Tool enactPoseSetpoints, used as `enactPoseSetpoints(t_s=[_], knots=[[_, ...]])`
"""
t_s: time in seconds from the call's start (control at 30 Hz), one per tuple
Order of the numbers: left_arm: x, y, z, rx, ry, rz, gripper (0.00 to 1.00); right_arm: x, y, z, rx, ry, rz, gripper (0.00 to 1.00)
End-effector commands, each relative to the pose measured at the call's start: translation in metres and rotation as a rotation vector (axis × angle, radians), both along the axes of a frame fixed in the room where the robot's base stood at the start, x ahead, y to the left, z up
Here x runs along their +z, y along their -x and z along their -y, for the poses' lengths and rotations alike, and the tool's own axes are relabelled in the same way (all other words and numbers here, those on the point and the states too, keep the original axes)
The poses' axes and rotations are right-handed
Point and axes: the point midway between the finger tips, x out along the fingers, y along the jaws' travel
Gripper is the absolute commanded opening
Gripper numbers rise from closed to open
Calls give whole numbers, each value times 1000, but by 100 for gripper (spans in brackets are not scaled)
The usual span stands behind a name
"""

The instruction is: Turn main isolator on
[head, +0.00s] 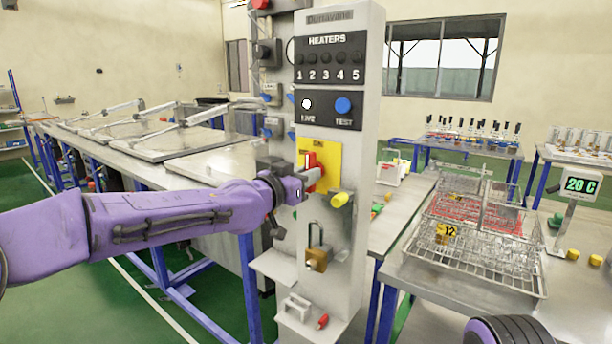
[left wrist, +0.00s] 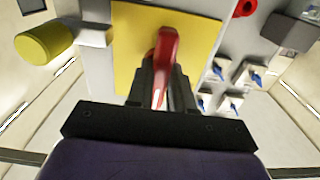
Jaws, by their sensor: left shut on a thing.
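The main isolator is a red handle (head: 311,165) on a yellow plate (head: 328,157) on the front of a tall grey control panel (head: 372,60). My left gripper (head: 306,179) is at the handle, and its arm comes in from the left. In the left wrist view the red handle (left wrist: 167,50) stands between the two dark fingers of my left gripper (left wrist: 163,88), which are shut on it. The yellow plate (left wrist: 195,30) is behind the handle. Part of the handle is hidden by the fingers. My right gripper is not in view; only a dark, purple-edged part of mine shows at the bottom right.
A yellow knob (head: 339,200) sticks out just below the plate, with a padlock (head: 317,258) hanging beneath. Above are a lit LIVE lamp (head: 306,104) and a blue TEST button (head: 343,105). Wire baskets (head: 480,250) lie on the right table. Lidded tanks (head: 170,140) stand at the left.

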Motion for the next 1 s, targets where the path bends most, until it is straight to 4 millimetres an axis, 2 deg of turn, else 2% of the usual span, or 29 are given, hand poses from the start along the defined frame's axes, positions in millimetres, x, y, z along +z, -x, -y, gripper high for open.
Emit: enactPoseSetpoints(t_s=[0.03, 0.07, 0.13, 0.47, 0.57, 0.83, 1.0], knots=[[-3, 0, 1, -2, -8, -2, 0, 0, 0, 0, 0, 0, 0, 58], [-3, 0, 1, -2, -8, -2, 24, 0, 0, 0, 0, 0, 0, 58], [-3, 0, 1, -2, -7, -3, 47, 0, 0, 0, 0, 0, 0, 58], [-2, 3, -2, 0, -3, 0, 47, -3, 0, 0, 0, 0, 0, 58], [-3, 15, -11, 0, -2, 2, 47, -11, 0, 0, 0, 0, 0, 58], [-4, 67, -48, -1, -1, 1, 47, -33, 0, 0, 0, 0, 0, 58], [-2, 83, -60, 0, -4, -1, 47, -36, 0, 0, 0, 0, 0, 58]])
